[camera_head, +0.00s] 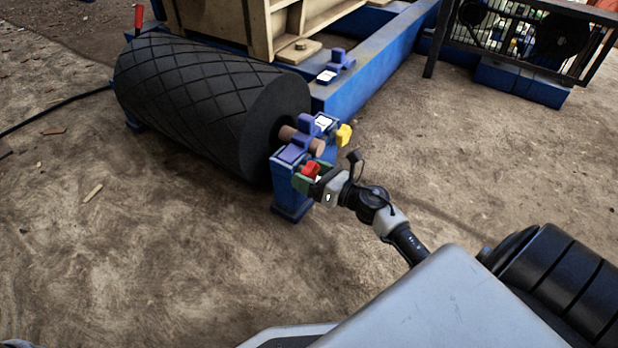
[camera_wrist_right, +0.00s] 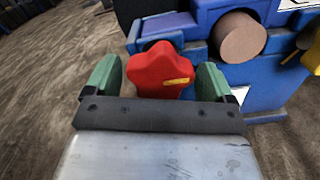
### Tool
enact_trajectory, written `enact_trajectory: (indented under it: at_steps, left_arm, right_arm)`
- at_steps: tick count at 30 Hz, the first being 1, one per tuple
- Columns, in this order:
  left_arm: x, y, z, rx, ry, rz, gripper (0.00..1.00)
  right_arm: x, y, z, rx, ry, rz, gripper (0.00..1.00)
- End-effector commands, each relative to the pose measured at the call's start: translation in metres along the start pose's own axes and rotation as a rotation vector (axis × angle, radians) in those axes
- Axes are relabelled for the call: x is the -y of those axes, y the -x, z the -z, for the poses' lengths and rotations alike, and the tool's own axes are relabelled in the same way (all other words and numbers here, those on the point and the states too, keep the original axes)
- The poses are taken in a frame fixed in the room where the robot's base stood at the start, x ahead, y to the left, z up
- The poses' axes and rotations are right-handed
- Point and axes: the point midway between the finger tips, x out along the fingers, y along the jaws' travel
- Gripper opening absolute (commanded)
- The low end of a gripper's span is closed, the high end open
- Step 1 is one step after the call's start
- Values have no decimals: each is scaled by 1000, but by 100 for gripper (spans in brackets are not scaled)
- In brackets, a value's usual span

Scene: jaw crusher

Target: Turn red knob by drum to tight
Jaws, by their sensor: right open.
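The red knob (camera_head: 311,169) sits at the blue bearing mount (camera_head: 291,200) at the right end of the black drum (camera_head: 205,100). In the right wrist view the knob (camera_wrist_right: 160,70) is star-shaped with a yellow mark on its right side. My right gripper (camera_head: 309,176) is open, with its green fingers on either side of the knob. In the right wrist view, small gaps show between the knob and both fingers of the right gripper (camera_wrist_right: 158,80). The knob's lower part is hidden behind the gripper body. My left gripper is not in view.
A yellow knob (camera_head: 344,135) stands just right of the drum's shaft end (camera_head: 316,146). A blue frame (camera_head: 375,55) runs behind the drum. A red-handled part (camera_head: 139,17) rises at the far left. Open dirt ground lies in front and to the right.

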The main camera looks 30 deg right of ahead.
Motion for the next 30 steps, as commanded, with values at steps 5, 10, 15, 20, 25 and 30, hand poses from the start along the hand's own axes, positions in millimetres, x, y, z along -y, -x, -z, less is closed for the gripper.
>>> enact_trajectory:
  at_steps: [5, 10, 15, 20, 25, 30]
  left_arm:
    - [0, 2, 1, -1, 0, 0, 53]
    - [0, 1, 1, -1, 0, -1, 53]
    - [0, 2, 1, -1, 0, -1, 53]
    - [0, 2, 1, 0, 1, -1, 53]
    - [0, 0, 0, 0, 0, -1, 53]
    - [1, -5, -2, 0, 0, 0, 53]
  right_arm:
    - [0, -5, 0, -1, 1, 1, 84]
    - [0, -5, 0, 0, 0, 0, 84]
    - [0, -5, 0, 0, 0, 0, 60]
    - [0, -5, 0, 0, 0, 0, 35]
    - [0, -5, -1, 0, -8, 1, 35]
    - [-1, -5, -2, 0, -52, 1, 35]
